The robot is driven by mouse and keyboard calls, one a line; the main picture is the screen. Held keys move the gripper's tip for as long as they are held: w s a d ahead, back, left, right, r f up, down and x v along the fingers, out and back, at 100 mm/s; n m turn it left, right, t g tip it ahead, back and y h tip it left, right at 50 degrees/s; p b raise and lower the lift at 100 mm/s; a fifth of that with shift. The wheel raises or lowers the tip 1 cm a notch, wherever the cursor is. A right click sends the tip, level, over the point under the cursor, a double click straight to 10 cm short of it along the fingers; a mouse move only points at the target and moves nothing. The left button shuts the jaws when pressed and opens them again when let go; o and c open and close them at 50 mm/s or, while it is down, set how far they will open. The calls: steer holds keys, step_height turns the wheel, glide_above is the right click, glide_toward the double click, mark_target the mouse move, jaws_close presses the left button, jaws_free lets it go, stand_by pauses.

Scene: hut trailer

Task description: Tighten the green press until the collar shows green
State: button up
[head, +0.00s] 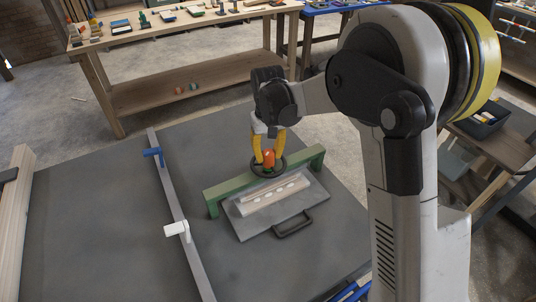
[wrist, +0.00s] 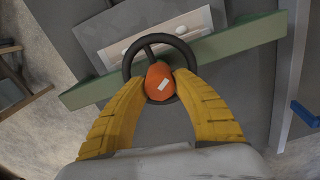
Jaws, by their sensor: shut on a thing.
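The green press (head: 228,188) is a green beam frame standing on the grey table, and its beam crosses the wrist view (wrist: 232,42). A black handwheel (head: 282,169) sits on top at its middle and shows as a ring with spokes in the wrist view (wrist: 129,58). An orange knob (head: 268,158) rises at the wheel; in the wrist view (wrist: 158,78) it bears a small white mark. My gripper (wrist: 159,85) has its yellow fingers closed on both sides of the orange knob, from above. I cannot make out a collar or its colour.
A grey plate with a handle (head: 294,224) lies under the press, bearing a pale slotted block (head: 272,194). A grey rail (head: 172,192) with blue (head: 153,152) and white (head: 177,229) clamps runs to the left. A wooden bench (head: 190,88) stands behind.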

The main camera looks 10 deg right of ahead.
mark_target(268, 151)
steer(key=o, duration=1.2)
steer(key=shift+r, duration=0.15)
step_height(268, 151, up, 12)
